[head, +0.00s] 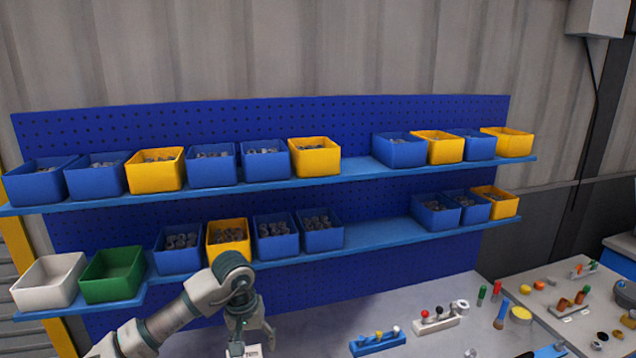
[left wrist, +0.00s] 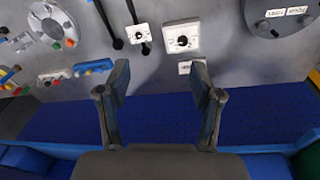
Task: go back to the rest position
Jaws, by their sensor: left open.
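My left arm comes in from the lower left in the head view, and its gripper (head: 243,338) points down at the bottom edge, partly cut off by the frame. In the left wrist view the left gripper (left wrist: 163,88) has its two fingers spread apart with nothing between them. Beyond the fingertips lie the grey table top (left wrist: 160,68) and small white plates with black knobs (left wrist: 181,39). My right gripper is in neither view.
Blue and yellow bins of small metal parts stand on two blue shelves (head: 375,237) against a blue pegboard (head: 380,278). A white bin (head: 48,283) and a green bin (head: 112,274) look empty. Tools and small holders (head: 437,320) lie on the table at right. A flanged disc (left wrist: 52,27) shows too.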

